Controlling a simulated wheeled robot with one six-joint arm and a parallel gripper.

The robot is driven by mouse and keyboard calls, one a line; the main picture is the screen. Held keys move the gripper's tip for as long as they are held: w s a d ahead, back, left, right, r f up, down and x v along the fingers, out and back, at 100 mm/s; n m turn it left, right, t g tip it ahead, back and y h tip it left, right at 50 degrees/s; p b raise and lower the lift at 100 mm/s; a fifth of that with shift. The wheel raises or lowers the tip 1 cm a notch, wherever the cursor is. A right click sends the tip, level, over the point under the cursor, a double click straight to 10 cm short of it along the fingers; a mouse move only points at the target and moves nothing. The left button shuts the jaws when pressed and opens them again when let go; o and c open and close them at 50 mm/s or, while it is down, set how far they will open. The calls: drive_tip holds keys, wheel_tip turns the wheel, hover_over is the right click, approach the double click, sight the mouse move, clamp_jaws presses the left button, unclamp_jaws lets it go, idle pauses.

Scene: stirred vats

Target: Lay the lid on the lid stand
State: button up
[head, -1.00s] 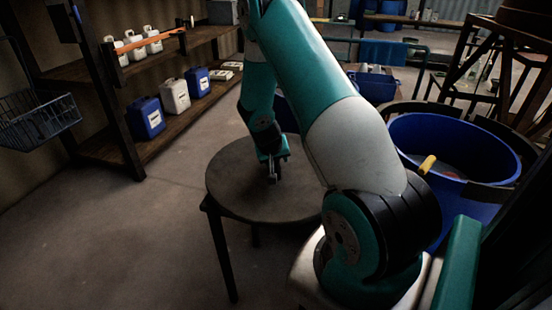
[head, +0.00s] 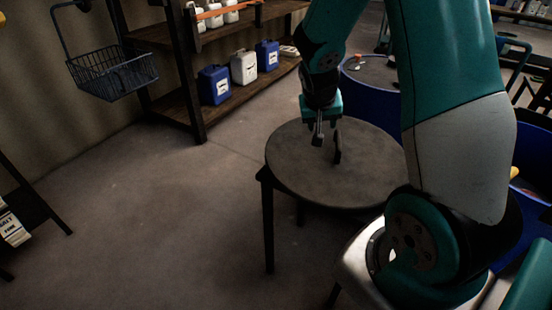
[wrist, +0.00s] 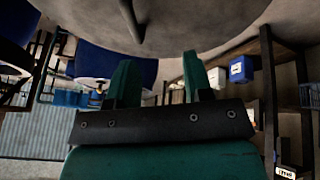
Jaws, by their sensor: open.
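The lid stand (head: 273,186) is a round, dark grey table on thin black legs, in the middle of the head view. A dark upright piece like a lid handle (wrist: 134,22) stands out from the round grey surface in the wrist view. The lid seems to lie flat on the stand; I cannot clearly tell its edge from the stand's top. My gripper (head: 327,140) hangs over the back of the stand. Its two teal fingers (wrist: 160,82) are apart with nothing between them, and the handle-like piece is beyond them.
A blue vat (head: 372,103) stands just behind the stand, and another blue vat (head: 530,150) is at the right, partly behind my arm. A shelf (head: 235,110) with blue and white canisters is at the back left. A wire basket (head: 113,75) hangs left.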

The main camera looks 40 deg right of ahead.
drive_tip(key=s+a+r+n+y, duration=0.1)
drive_tip(key=a+r+n+y, duration=0.15)
drive_tip(key=a, duration=0.55)
drive_tip(key=s+a+r+n+y, duration=0.1)
drive_tip(key=a+r+n+y, duration=0.1)
drive_tip(key=a+r, duration=0.35)
drive_tip(key=s+a+r+n+g+y, duration=0.1)
drive_tip(key=s+a+r+n+y, duration=0.1)
drive_tip(key=s+a+n, duration=0.3)
drive_tip(key=s+a+r+n+g+y, duration=0.1)
drive_tip(key=s+a+r+n, duration=0.3)
drive_tip(key=s+a, duration=0.8)
drive_tip(key=shift+s+a+r+n+g+y, duration=0.25)
drive_tip(key=shift+a+n+y, duration=0.2)
drive_tip(key=shift+a+y, duration=0.3)
